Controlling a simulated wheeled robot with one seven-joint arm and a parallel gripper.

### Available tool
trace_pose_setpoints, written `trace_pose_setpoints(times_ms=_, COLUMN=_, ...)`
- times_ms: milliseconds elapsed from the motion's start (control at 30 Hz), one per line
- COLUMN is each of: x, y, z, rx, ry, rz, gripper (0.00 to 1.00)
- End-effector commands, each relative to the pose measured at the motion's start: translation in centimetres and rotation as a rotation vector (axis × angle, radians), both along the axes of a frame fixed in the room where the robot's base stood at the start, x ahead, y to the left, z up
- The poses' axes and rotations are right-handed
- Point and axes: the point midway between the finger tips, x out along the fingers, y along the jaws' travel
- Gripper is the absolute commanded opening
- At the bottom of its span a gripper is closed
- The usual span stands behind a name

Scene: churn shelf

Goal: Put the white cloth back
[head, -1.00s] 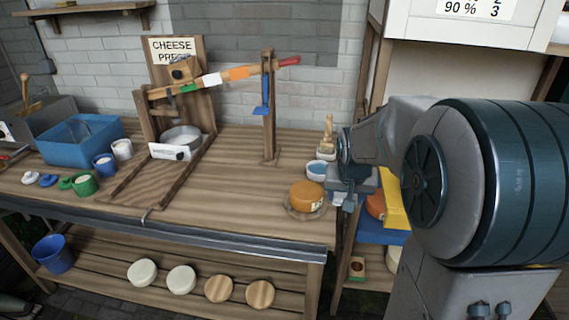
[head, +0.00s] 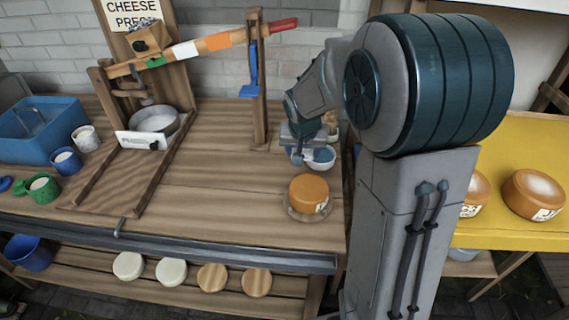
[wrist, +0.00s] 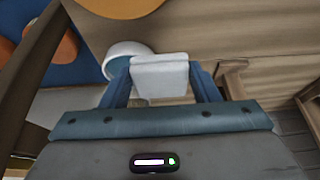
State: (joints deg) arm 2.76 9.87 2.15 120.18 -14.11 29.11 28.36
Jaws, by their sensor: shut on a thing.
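My gripper (head: 302,150) is over the right part of the wooden bench, just left of a small white bowl with a blue inside (head: 322,160). In the wrist view the gripper's two blue fingers (wrist: 160,82) are closed on the folded white cloth (wrist: 160,74), which spans the gap between them. The bowl (wrist: 112,56) shows just beyond the cloth, partly hidden by it and by the left finger. In the head view I cannot make out the cloth.
An orange cheese wheel (head: 309,191) sits near the bench's front right. The cheese press post (head: 258,90) stands close left of the gripper. A blue tub (head: 42,130) and mugs are at the far left. A yellow shelf (head: 512,235) with cheeses stands right. The bench middle is clear.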

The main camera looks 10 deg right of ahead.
Motion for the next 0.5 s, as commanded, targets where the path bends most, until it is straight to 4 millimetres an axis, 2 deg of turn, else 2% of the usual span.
trace_pose_setpoints(times_ms=33, x=0.6, y=1.1, z=-0.8, rx=-0.001, ry=0.003, rz=0.007, gripper=0.37)
trace_pose_setpoints(times_ms=200, x=1.9, y=3.5, z=-2.4, rx=0.000, ry=0.001, rz=0.004, gripper=0.37)
trace_pose_setpoints(times_ms=367, x=2.3, y=4.3, z=-3.1, rx=-0.001, ry=-0.001, rz=0.001, gripper=0.37)
trace_pose_setpoints(times_ms=500, x=2.3, y=4.3, z=-5.2, rx=-0.001, ry=0.002, rz=0.001, gripper=0.37)
